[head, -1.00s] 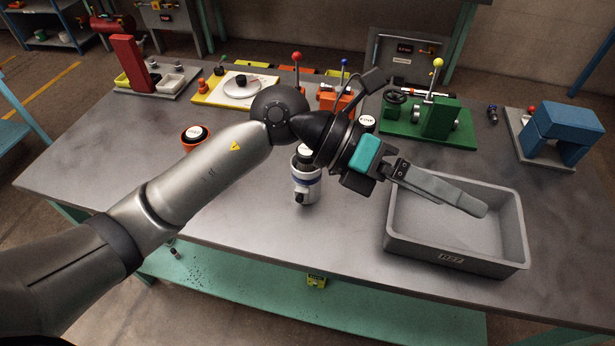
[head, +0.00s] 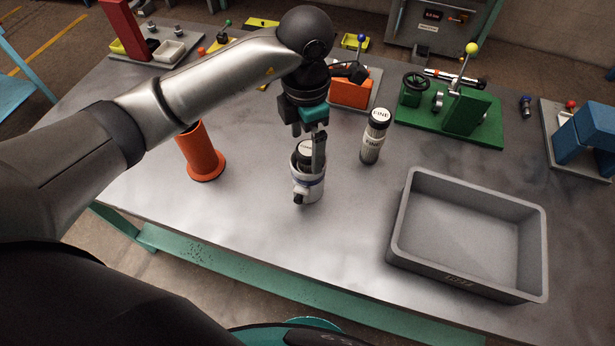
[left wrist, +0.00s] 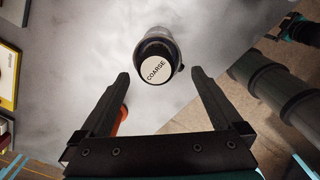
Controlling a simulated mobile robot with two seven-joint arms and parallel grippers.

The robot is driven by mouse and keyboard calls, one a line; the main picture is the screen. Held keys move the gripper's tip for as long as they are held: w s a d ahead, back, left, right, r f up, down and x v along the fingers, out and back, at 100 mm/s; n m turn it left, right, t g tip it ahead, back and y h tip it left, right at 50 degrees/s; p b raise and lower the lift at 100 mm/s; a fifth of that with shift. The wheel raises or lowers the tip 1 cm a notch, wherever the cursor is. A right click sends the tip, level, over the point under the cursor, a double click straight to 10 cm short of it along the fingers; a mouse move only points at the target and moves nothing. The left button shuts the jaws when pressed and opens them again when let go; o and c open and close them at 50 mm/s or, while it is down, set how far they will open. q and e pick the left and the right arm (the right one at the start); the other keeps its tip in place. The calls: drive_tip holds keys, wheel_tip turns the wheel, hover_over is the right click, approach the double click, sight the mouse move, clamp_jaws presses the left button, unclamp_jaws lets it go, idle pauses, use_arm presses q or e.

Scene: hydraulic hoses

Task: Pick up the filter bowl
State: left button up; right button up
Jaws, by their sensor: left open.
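The filter bowl (head: 310,190), a whitish cup with a blue band and a small dark fitting low on its front, stands upright on the grey table. A dark-topped filter element sits in it; in the left wrist view its white end (left wrist: 155,70) reads COARSE. My left gripper (head: 317,168) points down over the bowl, and its near finger overlaps the bowl's rim in the head view. In the left wrist view the gripper (left wrist: 160,78) is open, with the bowl (left wrist: 157,40) ahead between the fingertips. I cannot tell whether they touch it. My right gripper is not in view.
A FINE filter element (head: 375,138) stands just right of the bowl, and an orange tube (head: 202,155) stands to its left. A grey tray (head: 400,225) lies at the right. A green fixture (head: 455,112) is behind. The table in front of the bowl is clear.

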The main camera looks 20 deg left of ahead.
sight(306, 170)
use_arm(q)
wheel_tip(306, 170, down, 10)
drive_tip(key=shift+w+r, duration=0.15)
drive_tip(key=shift+r, duration=0.1)
idle(0.3)
drive_tip(key=shift+a, duration=0.1)
drive_tip(key=c, duration=1.3)
